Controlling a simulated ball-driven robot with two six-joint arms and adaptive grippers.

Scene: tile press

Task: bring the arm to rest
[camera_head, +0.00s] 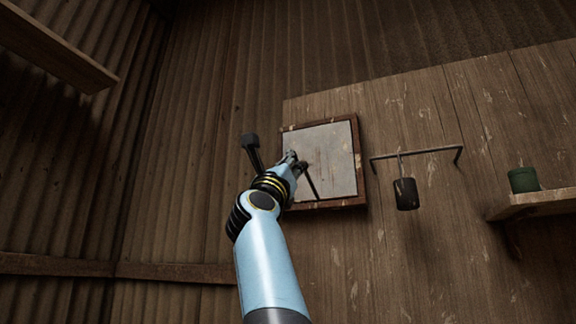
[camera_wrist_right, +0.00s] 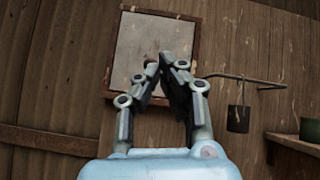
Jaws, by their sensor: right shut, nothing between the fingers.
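My right arm rises from the bottom middle of the head view, pale blue with a black and yellow-ringed wrist. My right gripper (camera_head: 297,162) shows at its end, in front of the left part of a grey panel in a brown frame (camera_head: 340,203). In the right wrist view the two fingers of the gripper (camera_wrist_right: 161,62) lean together at the tips, with nothing between them. The framed panel (camera_wrist_right: 138,45) is behind them there; I cannot tell the gap to it. My left gripper is in neither view.
A metal rail (camera_head: 420,152) right of the panel carries a dark hanging object (camera_head: 406,194). Farther right, a green cup (camera_head: 523,180) stands on a wooden shelf (camera_head: 540,199). A wooden beam (camera_head: 55,45) juts in at upper left. The corrugated wall (camera_head: 190,170) left of the arm is clear.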

